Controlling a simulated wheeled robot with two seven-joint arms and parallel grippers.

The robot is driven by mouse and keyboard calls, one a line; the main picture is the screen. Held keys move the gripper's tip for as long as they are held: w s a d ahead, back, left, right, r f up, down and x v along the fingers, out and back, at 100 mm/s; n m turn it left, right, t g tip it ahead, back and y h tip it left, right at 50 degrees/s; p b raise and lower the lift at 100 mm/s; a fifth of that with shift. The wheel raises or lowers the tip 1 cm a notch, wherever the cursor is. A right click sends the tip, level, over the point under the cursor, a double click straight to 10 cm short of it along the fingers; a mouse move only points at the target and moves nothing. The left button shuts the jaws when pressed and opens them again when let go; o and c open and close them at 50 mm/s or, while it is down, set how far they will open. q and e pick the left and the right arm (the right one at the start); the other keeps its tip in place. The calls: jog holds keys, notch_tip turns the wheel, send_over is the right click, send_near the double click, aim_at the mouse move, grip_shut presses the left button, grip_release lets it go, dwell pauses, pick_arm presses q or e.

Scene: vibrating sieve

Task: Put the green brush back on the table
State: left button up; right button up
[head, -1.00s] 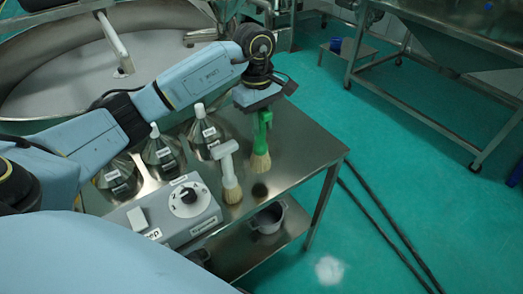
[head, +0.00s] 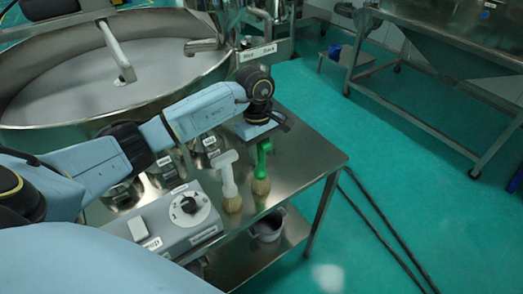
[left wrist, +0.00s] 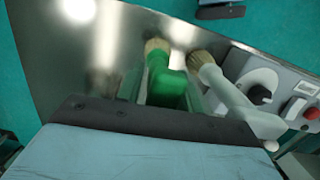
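The green brush (head: 263,160) is upright with its bristles down, at or just above the steel table (head: 300,168); I cannot tell whether the bristles touch. My left gripper (head: 262,143) points down over it and is shut on its green handle. In the left wrist view the green brush (left wrist: 163,78) shows between the fingers, beside the white brush (left wrist: 222,88). The white brush (head: 229,178) stands on the table just left of the green one. The right gripper is not in view.
A grey control box (head: 185,212) with a dial is on the table's near left. Several steel flasks (head: 165,168) stand behind, partly hidden by my arm. A grey pot (head: 267,223) is on the lower shelf. The table's right part is clear. The big sieve (head: 60,75) is behind.

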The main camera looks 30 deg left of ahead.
pick_arm(q)
jog(key=shift+o, duration=0.8)
jog(key=shift+r, duration=0.15)
jog(key=r, duration=0.3)
jog(key=r+b, duration=0.1)
jog(key=r, duration=0.3)
jog(key=a+r+b, duration=0.1)
jog(key=r, duration=0.2)
jog(key=shift+w+a+r, duration=0.1)
jog(key=shift+w+r, duration=0.15)
jog(key=shift+w, duration=0.05)
jog(key=shift+a+r, duration=0.1)
jog(key=shift+r, duration=0.65)
